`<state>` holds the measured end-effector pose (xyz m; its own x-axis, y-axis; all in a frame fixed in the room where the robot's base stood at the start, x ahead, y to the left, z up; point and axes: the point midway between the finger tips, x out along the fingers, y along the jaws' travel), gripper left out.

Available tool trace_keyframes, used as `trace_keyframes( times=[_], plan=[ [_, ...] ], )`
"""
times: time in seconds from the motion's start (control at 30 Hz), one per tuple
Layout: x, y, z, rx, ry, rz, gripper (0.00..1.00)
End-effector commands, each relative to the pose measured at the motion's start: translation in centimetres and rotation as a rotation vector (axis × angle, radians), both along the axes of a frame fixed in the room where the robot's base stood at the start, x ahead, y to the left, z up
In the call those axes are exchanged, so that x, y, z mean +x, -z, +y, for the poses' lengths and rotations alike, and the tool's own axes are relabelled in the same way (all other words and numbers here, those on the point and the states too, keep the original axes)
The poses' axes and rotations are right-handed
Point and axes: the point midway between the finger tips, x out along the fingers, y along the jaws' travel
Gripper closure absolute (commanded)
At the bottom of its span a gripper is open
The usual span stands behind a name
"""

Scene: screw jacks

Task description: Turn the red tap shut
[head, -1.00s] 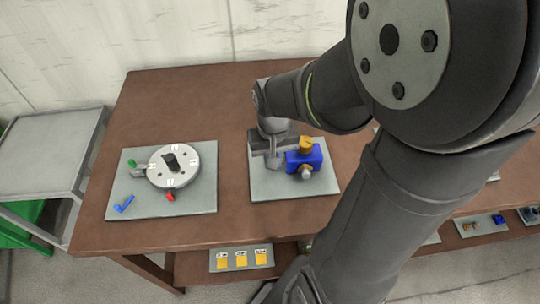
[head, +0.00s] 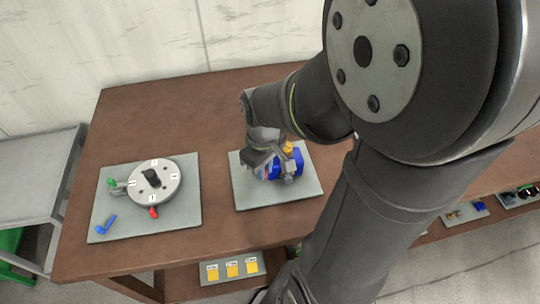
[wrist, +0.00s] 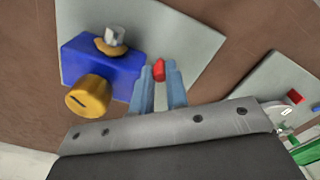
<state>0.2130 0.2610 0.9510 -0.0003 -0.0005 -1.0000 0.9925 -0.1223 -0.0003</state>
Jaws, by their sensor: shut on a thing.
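My gripper (wrist: 160,75) is at the side of a blue block (wrist: 100,68), its two blue-grey fingers closed on a small red piece (wrist: 158,70). The block has a yellow knob (wrist: 88,97) and a grey metal knob (wrist: 115,36). In the head view the blue block (head: 271,172) is partly hidden by my gripper (head: 266,167), and the red piece between the fingers cannot be made out clearly. A second red piece (head: 153,212) sits by the grey disc (head: 154,183) on the left plate; it also shows in the wrist view (wrist: 296,97).
The block's grey plate (head: 252,196) lies on the brown table (head: 215,110). The left plate (head: 180,219) also carries a green piece (head: 111,183) and a blue piece (head: 106,224). A lower shelf holds yellow tiles (head: 232,268). Bare tabletop lies between the plates.

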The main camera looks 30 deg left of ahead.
Motion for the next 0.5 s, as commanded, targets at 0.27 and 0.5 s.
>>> trace_keyframes(
  times=[0.27,0.5],
  plan=[
    [0.06,-0.07,0.05,0.002,-0.002,-0.001,1.00],
    [0.08,-0.06,0.05,0.002,-0.001,-0.002,0.64]
  ],
)
